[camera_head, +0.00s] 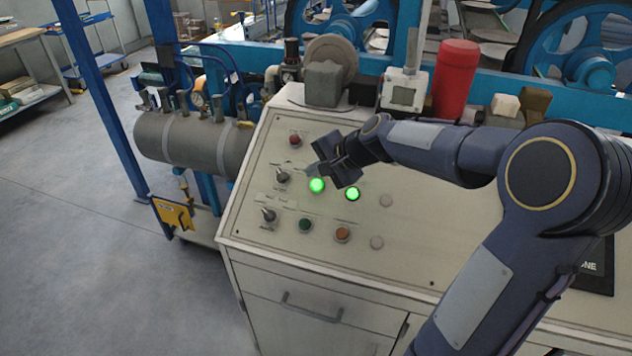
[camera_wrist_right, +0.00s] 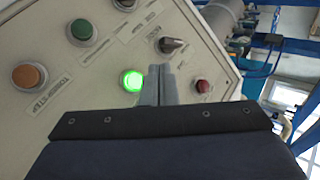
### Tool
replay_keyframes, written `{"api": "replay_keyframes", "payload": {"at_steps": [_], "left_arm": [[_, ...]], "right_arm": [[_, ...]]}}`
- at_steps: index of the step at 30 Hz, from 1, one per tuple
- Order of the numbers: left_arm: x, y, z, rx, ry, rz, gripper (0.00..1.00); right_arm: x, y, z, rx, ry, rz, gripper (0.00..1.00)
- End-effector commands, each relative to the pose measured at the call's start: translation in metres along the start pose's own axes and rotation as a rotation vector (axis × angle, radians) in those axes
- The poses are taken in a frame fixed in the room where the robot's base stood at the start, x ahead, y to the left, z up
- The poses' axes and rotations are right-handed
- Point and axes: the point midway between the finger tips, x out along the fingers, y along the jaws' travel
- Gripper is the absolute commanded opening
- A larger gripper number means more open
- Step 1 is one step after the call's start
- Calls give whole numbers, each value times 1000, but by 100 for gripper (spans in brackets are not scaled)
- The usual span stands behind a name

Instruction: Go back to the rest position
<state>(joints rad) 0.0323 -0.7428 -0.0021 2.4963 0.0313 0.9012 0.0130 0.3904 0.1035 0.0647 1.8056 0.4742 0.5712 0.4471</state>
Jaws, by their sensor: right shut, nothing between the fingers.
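My right gripper (camera_head: 316,168) is over the upper left part of the beige control panel (camera_head: 405,240), its arm reaching in from the right. Its fingers are together and empty; they also show in the right wrist view (camera_wrist_right: 161,84). The fingertips are close to a lit green button (camera_head: 317,185), which also shows beside them in the wrist view (camera_wrist_right: 132,81). I cannot tell whether they touch the panel. A second lit green button (camera_head: 352,194) is just to the right in the head view. My left gripper is not in view.
The panel also has a red button (camera_head: 295,140), knobs (camera_head: 268,215), a dark green button (camera_head: 305,225) and an orange one (camera_head: 342,235). A red cylinder (camera_head: 456,80) and a grey block (camera_head: 323,84) stand behind. A grey tank (camera_head: 190,142) is at left. The floor (camera_head: 90,230) is clear.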

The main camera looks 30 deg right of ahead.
Motion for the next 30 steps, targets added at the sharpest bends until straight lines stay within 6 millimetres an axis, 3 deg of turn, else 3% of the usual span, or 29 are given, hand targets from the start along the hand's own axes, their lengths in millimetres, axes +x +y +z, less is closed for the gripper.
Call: {"api": "replay_keyframes", "payload": {"at_steps": [20, 23, 26, 30], "left_arm": [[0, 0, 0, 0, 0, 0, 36], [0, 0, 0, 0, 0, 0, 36], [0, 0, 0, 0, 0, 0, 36], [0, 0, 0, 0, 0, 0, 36]], "right_arm": [[-2, 0, 2, -8, -2, 1, 0], [-15, 3, 20, -76, -16, 9, 0], [-43, 15, 58, -230, -48, 32, 0], [-87, 59, 123, -520, -108, 82, 0]]}}
